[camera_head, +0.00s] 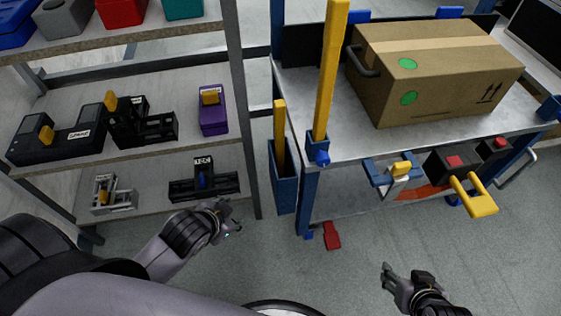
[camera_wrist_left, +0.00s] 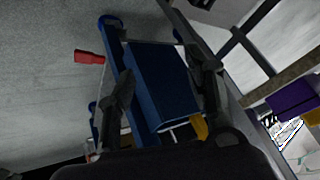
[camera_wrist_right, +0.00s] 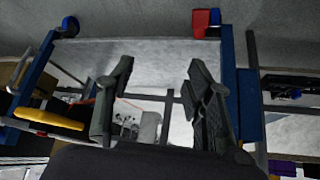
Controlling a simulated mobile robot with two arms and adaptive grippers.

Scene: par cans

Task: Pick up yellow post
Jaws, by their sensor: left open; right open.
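Two yellow posts show in the head view. A short yellow post (camera_head: 280,132) stands upright in a blue holder (camera_head: 284,185) on the cart's left side. A taller yellow post (camera_head: 329,75) rises from the cart's front left corner. The short post's yellow end (camera_wrist_left: 200,126) shows partly in the left wrist view, by the holder (camera_wrist_left: 160,85). My left gripper (camera_head: 232,216) is open and empty, left of and lower in the picture than the holder. My right gripper (camera_head: 397,275) is open and empty over the floor, right of both posts.
The cart (camera_head: 295,85) carries a cardboard box (camera_head: 440,70). A yellow handle (camera_head: 478,197) juts from the cart's front. A shelf (camera_head: 150,160) with several devices stands at left, close to my left arm. A red pedal (camera_head: 332,236) is low by the cart; the floor in front is clear.

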